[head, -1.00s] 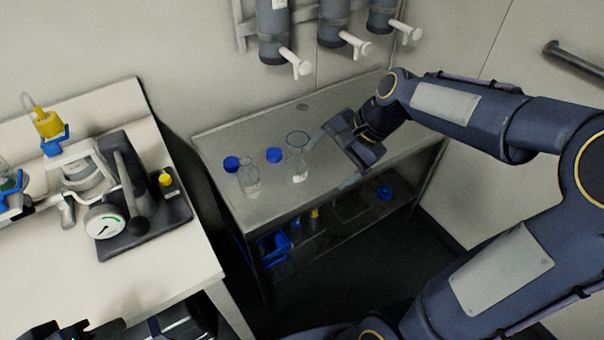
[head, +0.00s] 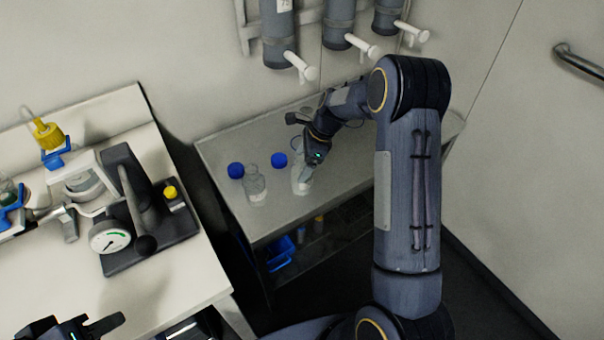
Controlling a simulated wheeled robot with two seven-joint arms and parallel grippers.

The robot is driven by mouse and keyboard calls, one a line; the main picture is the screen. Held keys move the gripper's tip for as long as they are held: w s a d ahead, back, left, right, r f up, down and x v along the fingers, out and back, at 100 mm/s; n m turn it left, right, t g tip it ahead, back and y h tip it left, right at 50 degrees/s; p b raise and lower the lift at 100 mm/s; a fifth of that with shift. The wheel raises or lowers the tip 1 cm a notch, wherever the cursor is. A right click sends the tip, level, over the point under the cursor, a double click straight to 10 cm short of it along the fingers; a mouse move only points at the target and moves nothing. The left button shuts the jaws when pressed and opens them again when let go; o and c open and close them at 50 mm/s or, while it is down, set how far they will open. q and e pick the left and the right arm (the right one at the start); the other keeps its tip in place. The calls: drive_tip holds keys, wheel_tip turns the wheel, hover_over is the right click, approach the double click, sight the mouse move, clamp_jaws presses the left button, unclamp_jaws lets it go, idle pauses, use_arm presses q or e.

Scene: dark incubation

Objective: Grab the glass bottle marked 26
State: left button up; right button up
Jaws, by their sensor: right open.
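Two clear glass bottles stand on the grey metal table (head: 230,144): a left one (head: 256,186) and a right one (head: 300,185). Both have pale labels, but the numbers are too small to read, so I cannot tell which is marked 26. My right gripper (head: 308,164) is open and points down at the right bottle, covering its upper part. I cannot tell whether it touches the glass. My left gripper (head: 78,328) is at the bottom left edge, partly cut off and away from the bottles; its jaw state is unclear.
Dispensers with white levers (head: 301,66) hang on the wall above. A white bench (head: 185,285) with a gauge device (head: 110,237) is at left. A blue container (head: 280,253) sits below the table.

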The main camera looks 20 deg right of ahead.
drive_tip(key=shift+x, duration=1.35)
drive_tip(key=c, duration=1.2)
drive_tip(key=shift+r, duration=0.15)
